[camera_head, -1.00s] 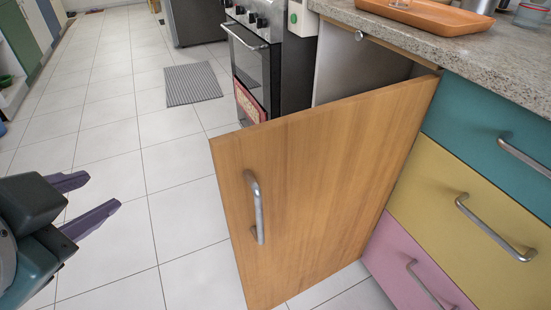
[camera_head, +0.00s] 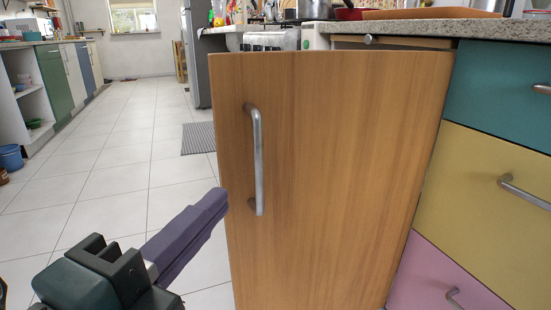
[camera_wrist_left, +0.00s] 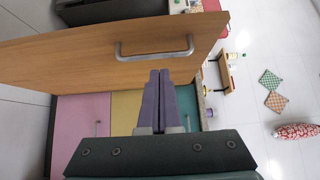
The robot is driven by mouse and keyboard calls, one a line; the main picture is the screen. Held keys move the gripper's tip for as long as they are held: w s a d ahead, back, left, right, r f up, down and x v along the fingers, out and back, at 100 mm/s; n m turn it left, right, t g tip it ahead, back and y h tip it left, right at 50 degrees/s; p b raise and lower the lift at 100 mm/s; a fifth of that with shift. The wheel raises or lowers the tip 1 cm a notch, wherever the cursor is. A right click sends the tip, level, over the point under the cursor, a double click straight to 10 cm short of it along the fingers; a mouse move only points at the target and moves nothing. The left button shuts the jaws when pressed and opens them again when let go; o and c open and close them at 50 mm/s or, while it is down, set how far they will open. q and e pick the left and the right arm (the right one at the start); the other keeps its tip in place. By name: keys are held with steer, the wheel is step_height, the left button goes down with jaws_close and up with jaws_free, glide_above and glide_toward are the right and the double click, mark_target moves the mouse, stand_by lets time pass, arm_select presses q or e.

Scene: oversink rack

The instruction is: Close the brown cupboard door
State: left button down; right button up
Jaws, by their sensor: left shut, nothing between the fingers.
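The brown cupboard door (camera_head: 340,180) stands open, swung out from the counter, with its outer face and metal handle (camera_head: 258,160) toward me. My left gripper (camera_head: 221,200) is shut and empty. In the head view its fingertips are by the door's free left edge, a little below and left of the handle. In the left wrist view the shut fingers (camera_wrist_left: 160,75) point toward the door (camera_wrist_left: 80,52), just under the handle (camera_wrist_left: 154,49). I cannot tell whether they touch the door. My right gripper is not in view.
Teal, yellow and pink drawers (camera_head: 482,180) with metal handles are right of the door, under a stone counter (camera_head: 480,30). White tiled floor (camera_head: 120,165) is free at left. A grey mat (camera_head: 199,138) lies behind the door's left edge.

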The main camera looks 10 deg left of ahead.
mark_target(242, 153)
arm_select(q)
steer(key=w, duration=0.4)
steer(key=w+d, duration=0.1)
steer(key=shift+w+r+p, duration=0.1)
steer(key=shift+w+p, duration=0.2)
steer(key=shift+w, duration=0.1)
steer(key=w+a, duration=0.2)
steer(key=w, duration=0.1)
steer(key=shift+w+a, duration=0.25)
steer(key=shift+w, duration=0.05)
steer(key=shift+a, duration=0.1)
